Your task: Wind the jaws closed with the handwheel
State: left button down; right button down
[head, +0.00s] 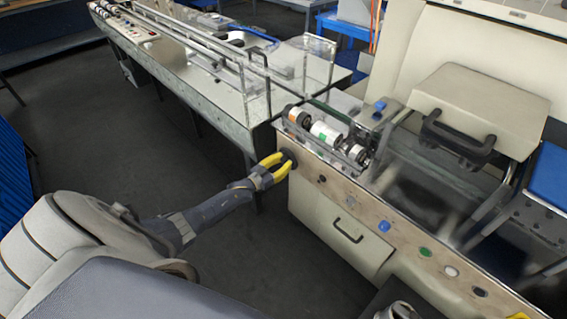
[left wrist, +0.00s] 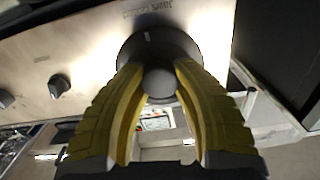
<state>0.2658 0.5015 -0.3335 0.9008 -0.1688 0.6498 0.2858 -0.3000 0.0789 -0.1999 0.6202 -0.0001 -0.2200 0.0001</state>
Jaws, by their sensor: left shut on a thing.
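The handwheel is a round black knob (left wrist: 136,45) on the machine's front panel, with a light mark near its top edge and lettering above it in the left wrist view. In the head view the handwheel (head: 288,157) sits at the left end of the panel. My left gripper (head: 279,163) has yellow fingers, shut on the handwheel's round middle. In the left wrist view the fingers (left wrist: 160,82) lie on either side of that hub. The machine's jaws cannot be made out clearly.
Smaller black knobs (left wrist: 59,86) sit beside the handwheel on the panel. A long conveyor (head: 215,92) stands behind left. The floor (head: 110,130) at left is clear.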

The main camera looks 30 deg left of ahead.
pick_arm(q)
jog(key=shift+s+f+m, duration=0.1)
jog(key=shift+f+m, duration=0.05)
jog(key=shift+m, duration=0.35)
jog(key=c, duration=0.9)
grip_release()
jog(key=shift+o, duration=0.2)
jog(key=v, duration=1.1)
jog(key=shift+s+a, duration=0.2)
jog(key=shift+s, duration=0.2)
